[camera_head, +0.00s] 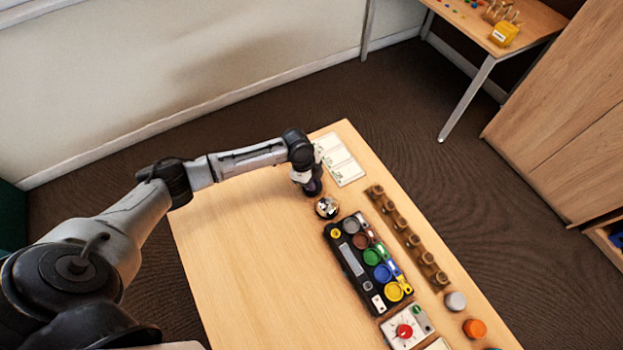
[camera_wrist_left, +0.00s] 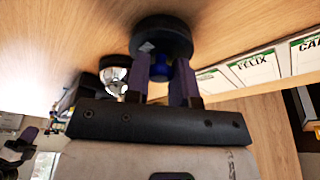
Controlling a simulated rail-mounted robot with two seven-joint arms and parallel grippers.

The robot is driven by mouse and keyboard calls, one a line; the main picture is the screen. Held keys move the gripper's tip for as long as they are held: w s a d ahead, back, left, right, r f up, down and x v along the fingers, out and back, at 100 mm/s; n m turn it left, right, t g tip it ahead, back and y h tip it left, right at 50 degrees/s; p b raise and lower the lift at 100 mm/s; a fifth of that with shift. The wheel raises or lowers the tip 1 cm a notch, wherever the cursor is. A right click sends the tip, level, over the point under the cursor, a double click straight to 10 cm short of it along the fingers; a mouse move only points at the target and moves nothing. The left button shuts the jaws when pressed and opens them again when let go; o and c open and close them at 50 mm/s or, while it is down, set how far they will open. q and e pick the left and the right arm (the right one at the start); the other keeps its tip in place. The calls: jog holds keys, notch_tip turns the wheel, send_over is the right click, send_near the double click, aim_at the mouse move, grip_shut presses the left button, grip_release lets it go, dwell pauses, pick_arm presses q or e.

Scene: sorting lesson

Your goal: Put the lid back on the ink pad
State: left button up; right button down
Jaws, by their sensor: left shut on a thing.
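My left gripper (camera_head: 312,186) points down near the far end of the wooden table. In the left wrist view its two purple fingers (camera_wrist_left: 161,82) are shut on the blue knob of a round black lid (camera_wrist_left: 161,36). The lid lies flat under the fingertips, close to the tabletop. I cannot tell whether it rests on something. In the head view the gripper mostly hides the lid. I cannot make out the ink pad separately; it may be hidden under the lid.
A shiny silver round object (camera_head: 326,207) stands close beside the gripper. Behind it are white name cards (camera_head: 342,165). A black tray (camera_head: 346,275) with coloured round pots and a wooden rack (camera_head: 405,236) lie nearer. The table's left half (camera_head: 240,250) is clear.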

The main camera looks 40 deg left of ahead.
dwell(0.7)
pick_arm(q)
jog(key=shift+p, duration=0.3)
jog(key=shift+f, duration=0.1)
jog(key=o, duration=1.5)
jog(key=shift+c, duration=0.2)
jog(key=shift+r+p, duration=1.75)
jog(key=shift+p, duration=0.1)
jog(key=shift+r+p, duration=1.8)
jog(key=shift+p, duration=0.05)
